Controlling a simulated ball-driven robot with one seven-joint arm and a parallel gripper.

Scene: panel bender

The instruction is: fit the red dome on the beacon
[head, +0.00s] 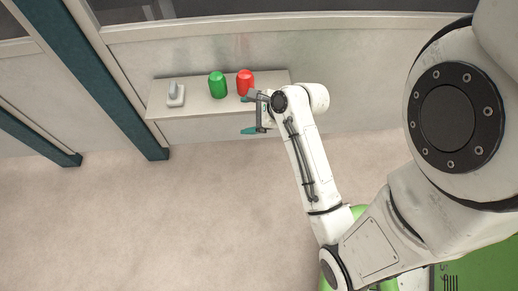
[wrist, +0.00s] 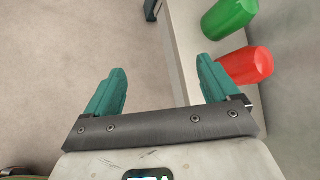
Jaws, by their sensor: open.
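The red dome (head: 245,80) stands upright on the narrow ledge, and it also shows at the right of the wrist view (wrist: 248,65). My gripper (head: 249,114) is open and empty, at the ledge's front edge on the near side of the red dome. In the wrist view, one finger of my gripper (wrist: 160,66) overlaps the dome's left end; I cannot tell whether they touch. The dome is not between the fingers. A small grey-white fixture (head: 176,95), apparently the beacon, stands at the ledge's left end; it is out of the wrist view.
A green dome (head: 217,85) stands left of the red one, close beside it, and also shows in the wrist view (wrist: 228,17). The ledge (head: 198,108) runs along a wall. A dark teal post (head: 100,85) rises left of it. The floor in front is clear.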

